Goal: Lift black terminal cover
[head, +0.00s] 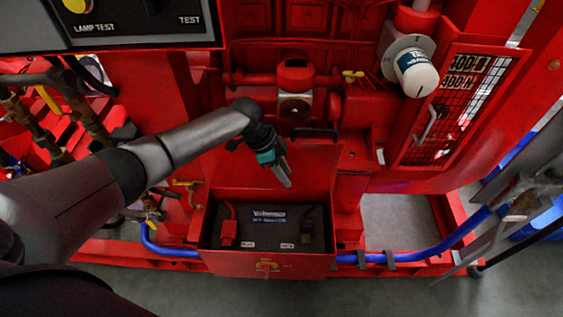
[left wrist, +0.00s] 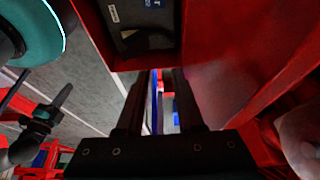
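The black terminal cover (head: 306,231) sits at the right side of the dark battery top (head: 268,238) inside the open red box (head: 267,264). A red terminal cover (head: 229,229) stands at the left side of the battery. My left gripper (head: 285,178) is above and behind the box, apart from the black cover. In the left wrist view, its two dark fingers (left wrist: 160,90) stand apart with nothing held between them. Part of the battery top (left wrist: 145,15) shows beyond them, with a dark shape that may be the black cover. I cannot identify my right gripper.
The box's raised red lid (head: 308,165) stands behind the battery. A blue hose (head: 425,251) runs along the front on both sides of the box. A red-framed mesh guard (head: 465,85) and a white-capped filter (head: 415,72) are at upper right. Grey floor (head: 400,290) lies in front.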

